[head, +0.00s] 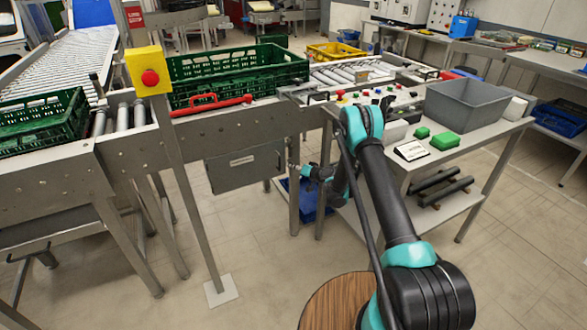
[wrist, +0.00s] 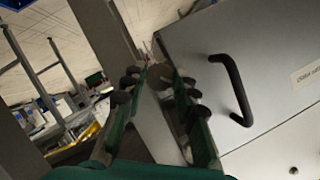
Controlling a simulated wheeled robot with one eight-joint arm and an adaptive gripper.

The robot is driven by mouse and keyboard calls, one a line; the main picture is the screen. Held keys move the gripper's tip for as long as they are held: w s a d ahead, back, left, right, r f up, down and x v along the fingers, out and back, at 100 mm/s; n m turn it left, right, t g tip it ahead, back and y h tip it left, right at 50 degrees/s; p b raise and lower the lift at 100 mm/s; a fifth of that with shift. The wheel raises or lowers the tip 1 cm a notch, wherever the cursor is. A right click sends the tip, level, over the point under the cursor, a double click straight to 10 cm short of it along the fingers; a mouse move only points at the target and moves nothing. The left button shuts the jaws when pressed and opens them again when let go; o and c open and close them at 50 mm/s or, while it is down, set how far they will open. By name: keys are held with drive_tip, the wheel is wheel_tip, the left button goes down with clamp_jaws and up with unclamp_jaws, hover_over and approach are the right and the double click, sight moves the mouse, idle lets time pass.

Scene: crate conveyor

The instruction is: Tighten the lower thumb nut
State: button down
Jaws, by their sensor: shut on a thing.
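My gripper (head: 304,172) is beside the steel leg of the conveyor frame (head: 294,200), right of the grey metal box (head: 246,167) under the conveyor. In the wrist view my gripper (wrist: 158,76) has its dark-padded green fingers closed together at the tips, on a small greyish part, the thumb nut (wrist: 158,77), next to the frame and the edge of the box. The nut is mostly hidden by the fingertips. I cannot tell its tightness, nor see an upper nut clearly.
The box's black handle (wrist: 235,90) stands out close to the right of my fingers. A steel workbench (head: 500,135) with a grey bin (head: 467,105) is right of my arm. A green crate (head: 235,75) rests on the conveyor. A blue bin (head: 302,203) lies below.

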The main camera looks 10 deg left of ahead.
drive_tip(key=shift+w+d+f+m+y, duration=0.1)
drive_tip(key=shift+m+y, duration=0.75)
drive_tip(key=shift+m, duration=0.75)
drive_tip(key=shift+d+f+m+y, duration=0.1)
drive_tip(key=shift+m+y, duration=0.75)
drive_tip(key=shift+m, duration=0.75)
drive_tip(key=c, duration=1.2)
unclamp_jaws()
